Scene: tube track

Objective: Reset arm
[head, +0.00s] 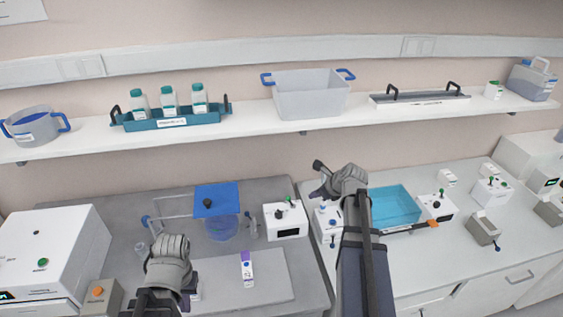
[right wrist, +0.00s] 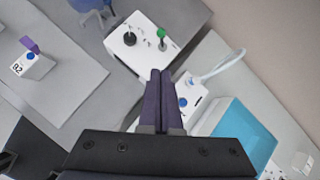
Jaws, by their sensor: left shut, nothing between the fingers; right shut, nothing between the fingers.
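My left gripper (head: 188,284) is low in the head view, over the grey counter at the left. Its fingers are mostly hidden behind the wrist; it appears shut and empty. My right gripper shows in the right wrist view (right wrist: 161,76) with its two dark fingers together and nothing between them. In the head view the right arm reaches up between a white box with knobs (head: 285,220) and a blue tray (head: 393,207). In the right wrist view the fingers are over the gap beside the knobbed box (right wrist: 130,48), with the blue tray (right wrist: 243,128) at the right.
A small white bottle with a purple top (head: 247,268) stands on a pale mat (head: 275,280). A blue-topped stand (head: 216,199) is behind it. A shelf (head: 255,132) above holds a teal rack (head: 172,122), a grey bin (head: 310,97) and other vessels.

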